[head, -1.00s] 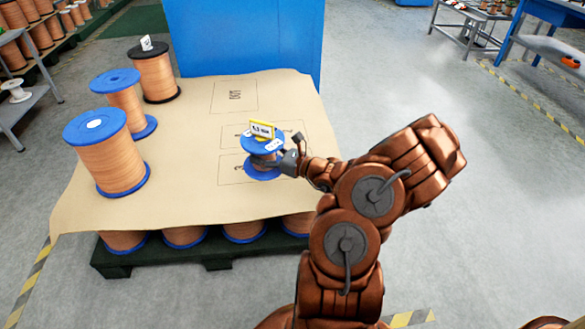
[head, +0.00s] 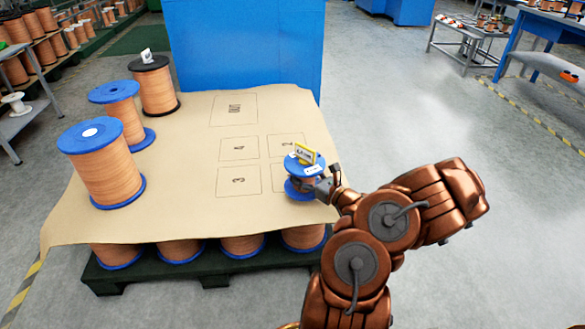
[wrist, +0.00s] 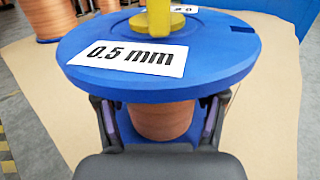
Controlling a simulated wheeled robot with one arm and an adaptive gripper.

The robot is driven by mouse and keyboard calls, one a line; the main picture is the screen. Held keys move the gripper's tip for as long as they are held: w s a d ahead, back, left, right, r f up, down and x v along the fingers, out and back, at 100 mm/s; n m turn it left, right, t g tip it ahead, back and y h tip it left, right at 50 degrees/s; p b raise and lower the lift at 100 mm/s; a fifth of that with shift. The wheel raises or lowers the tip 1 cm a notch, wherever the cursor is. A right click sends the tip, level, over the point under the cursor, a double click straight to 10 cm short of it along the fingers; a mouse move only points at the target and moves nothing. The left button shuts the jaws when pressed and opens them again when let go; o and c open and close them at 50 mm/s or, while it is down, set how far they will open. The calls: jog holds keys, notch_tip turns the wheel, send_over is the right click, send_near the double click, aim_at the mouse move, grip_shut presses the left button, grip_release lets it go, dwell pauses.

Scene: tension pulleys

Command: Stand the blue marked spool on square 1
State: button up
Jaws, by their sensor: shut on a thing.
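The blue marked spool (head: 300,189) has blue flanges, a copper winding, a white label and a yellow tag on top. In the wrist view its top flange (wrist: 85,45) carries a label reading "0.5 mm". My gripper (head: 325,185) comes from the right and is shut on the spool below the top flange, with fingers either side of the copper core (wrist: 160,122). The spool is upright over the right part of square 1 (head: 277,181), hiding its number. I cannot tell whether its base touches the paper. Squares 2, 3 and 4 are bare.
Three larger copper spools stand on the left of the brown paper: a near one (head: 105,175), a middle one (head: 125,115) and a black-flanged one (head: 157,90). A blue box (head: 243,50) stands behind. The marked rectangle (head: 234,109) at the back is empty.

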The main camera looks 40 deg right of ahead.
aim_at(318, 179)
jog(key=w+d+b, duration=0.1)
jog(key=w, duration=0.2)
jog(key=w+d+b, duration=0.1)
jog(key=w+d, duration=0.1)
jog(key=w, duration=0.2)
jog(key=w+d+f+b, duration=0.1)
jog(key=w+d, duration=0.1)
jog(key=w, duration=0.1)
jog(key=shift+w+d+f, duration=0.1)
jog(key=shift+w+d, duration=0.15)
jog(key=shift+w, duration=0.05)
jog(key=shift+f+b, duration=1)
jog(key=shift+f, duration=0.65)
jog(key=shift+f, duration=0.1)
jog(key=o, duration=1.8)
jog(key=shift+c, duration=0.2)
jog(key=s+p, duration=0.3)
jog(key=s, duration=0.7)
jog(key=shift+s, duration=1)
